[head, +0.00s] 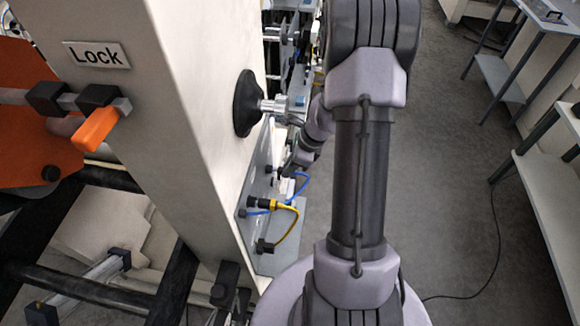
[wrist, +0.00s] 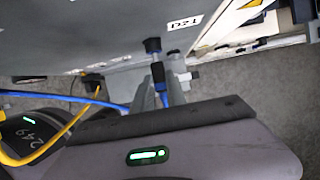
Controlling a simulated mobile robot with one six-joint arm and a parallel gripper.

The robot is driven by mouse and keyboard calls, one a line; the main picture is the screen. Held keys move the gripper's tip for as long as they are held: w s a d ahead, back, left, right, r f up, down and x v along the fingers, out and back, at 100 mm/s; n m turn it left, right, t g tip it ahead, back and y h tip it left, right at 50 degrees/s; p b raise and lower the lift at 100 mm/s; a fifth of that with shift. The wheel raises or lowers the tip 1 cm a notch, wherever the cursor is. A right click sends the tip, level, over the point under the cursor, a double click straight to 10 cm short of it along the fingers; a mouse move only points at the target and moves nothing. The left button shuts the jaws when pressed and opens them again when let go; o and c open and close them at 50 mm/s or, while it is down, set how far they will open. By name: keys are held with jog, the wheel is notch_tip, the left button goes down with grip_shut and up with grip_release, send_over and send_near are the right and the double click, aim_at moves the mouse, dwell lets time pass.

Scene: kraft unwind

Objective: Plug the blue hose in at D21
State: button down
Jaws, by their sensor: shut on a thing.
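My gripper (wrist: 168,84) is shut on the dark plug (wrist: 157,73) of the blue hose (wrist: 164,99). The plug points at a round black port (wrist: 152,45) on the grey panel, with a short pale piece visible between them. I cannot tell whether they touch or are joined. The D21 label (wrist: 184,22) is on the panel to the right of this port. In the head view my gripper (head: 281,172) is close to the panel (head: 252,185), partly hidden by my arm. The blue hose (head: 301,184) loops below it.
A yellow cable (head: 295,222) with a black-and-yellow plug (head: 264,204) sits lower on the panel. It also shows at the left of the wrist view (wrist: 45,150). A black round knob (head: 246,103) sticks out from the cream column.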

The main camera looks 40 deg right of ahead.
jog(key=shift+w+a, duration=0.3)
jog(key=shift+w, duration=0.05)
dwell(0.8)
jog(key=c, duration=1.3)
grip_release()
jog(key=shift+o, duration=0.2)
